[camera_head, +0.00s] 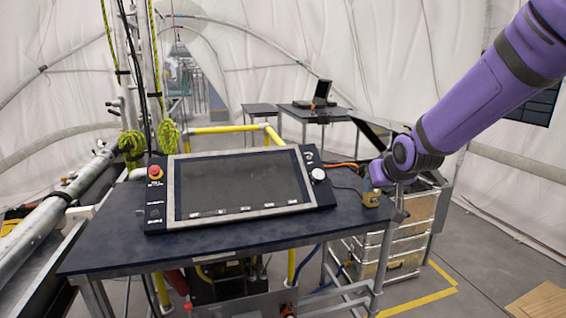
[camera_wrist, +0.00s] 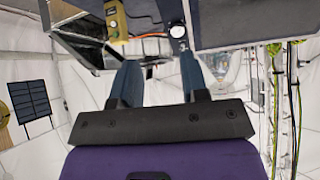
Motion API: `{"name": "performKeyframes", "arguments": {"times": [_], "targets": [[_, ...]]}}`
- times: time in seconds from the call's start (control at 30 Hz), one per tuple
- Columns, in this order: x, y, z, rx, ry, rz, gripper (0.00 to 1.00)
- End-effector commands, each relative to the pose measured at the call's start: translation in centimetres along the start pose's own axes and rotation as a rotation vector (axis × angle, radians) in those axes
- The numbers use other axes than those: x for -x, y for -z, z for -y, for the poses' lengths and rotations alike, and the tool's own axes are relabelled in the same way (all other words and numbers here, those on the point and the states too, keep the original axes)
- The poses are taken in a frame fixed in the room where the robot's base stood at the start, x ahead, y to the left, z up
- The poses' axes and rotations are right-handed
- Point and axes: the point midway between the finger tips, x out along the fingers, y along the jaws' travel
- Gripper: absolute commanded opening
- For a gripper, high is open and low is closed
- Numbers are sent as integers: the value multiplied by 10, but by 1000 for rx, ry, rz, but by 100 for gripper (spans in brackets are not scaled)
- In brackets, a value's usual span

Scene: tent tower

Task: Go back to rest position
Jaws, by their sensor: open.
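My gripper (camera_wrist: 159,64) shows in the wrist view with its two blue-grey fingers apart and nothing between them. In the head view my purple arm comes in from the upper right and ends just right of the control console (camera_head: 243,185), near the table's right edge. The fingers cannot be made out clearly there. The console has a dark screen, a red button (camera_head: 155,172) on its left and a round white dial (camera_head: 318,174) on its right. The dial also shows beyond the fingertips in the wrist view (camera_wrist: 177,30).
The console stands on a dark table (camera_head: 110,240). A small yellow box (camera_head: 371,198) sits on the table below my arm's end. Stacked crates (camera_head: 395,255) stand to the table's right. Pipes and ropes rise at the left. A laptop (camera_head: 321,93) sits on a table behind. Floor is open at right.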

Motion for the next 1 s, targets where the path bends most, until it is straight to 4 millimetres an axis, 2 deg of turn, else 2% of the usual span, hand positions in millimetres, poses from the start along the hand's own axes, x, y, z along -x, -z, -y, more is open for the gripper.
{"name": "performKeyframes", "arguments": {"times": [0.03,0.27,0.6,0.8,1.0], "targets": [[21,0,-4,-2,-10,8,41],[102,-21,-16,-16,-48,82,41],[212,-78,-26,-53,-83,192,41],[266,-122,-27,-77,-89,255,41],[300,-158,-25,-95,-87,305,41]]}}
